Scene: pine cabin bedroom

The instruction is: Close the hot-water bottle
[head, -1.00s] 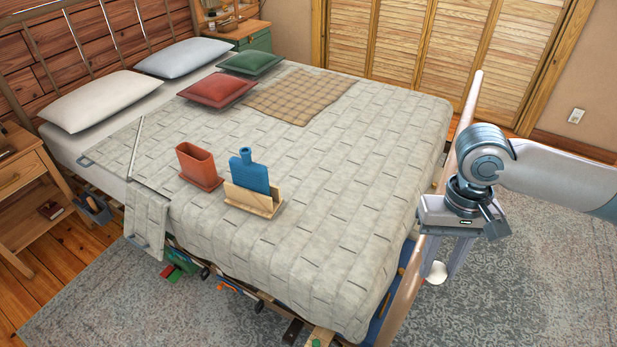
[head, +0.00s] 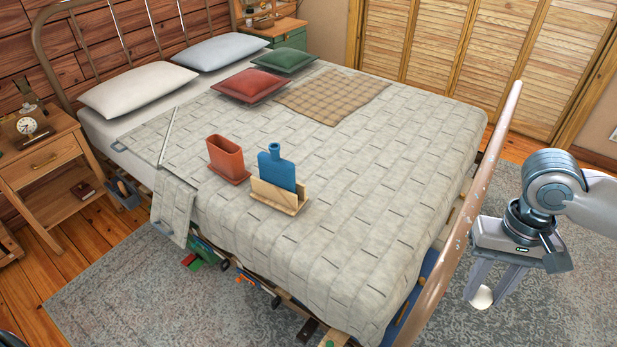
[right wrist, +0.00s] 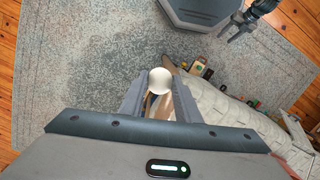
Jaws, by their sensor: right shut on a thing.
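The blue hot-water bottle (head: 275,170) stands upright in a light wooden holder (head: 274,200) on the bed, neck up. Its mouth is too small to make out. My right gripper (head: 487,295) is beyond the foot rail of the bed, at the right, well apart from the bottle. It is shut on a small white round piece (head: 482,297), perhaps the stopper. The white piece (right wrist: 159,81) also shows between the fingers in the right wrist view.
A terracotta container (head: 226,158) stands on the bed beside the holder. The bed's wooden foot rail (head: 462,235) lies between my right gripper and the bedspread (head: 340,240). Pillows and a checked cloth (head: 332,95) lie farther back. A nightstand (head: 45,165) stands at the left.

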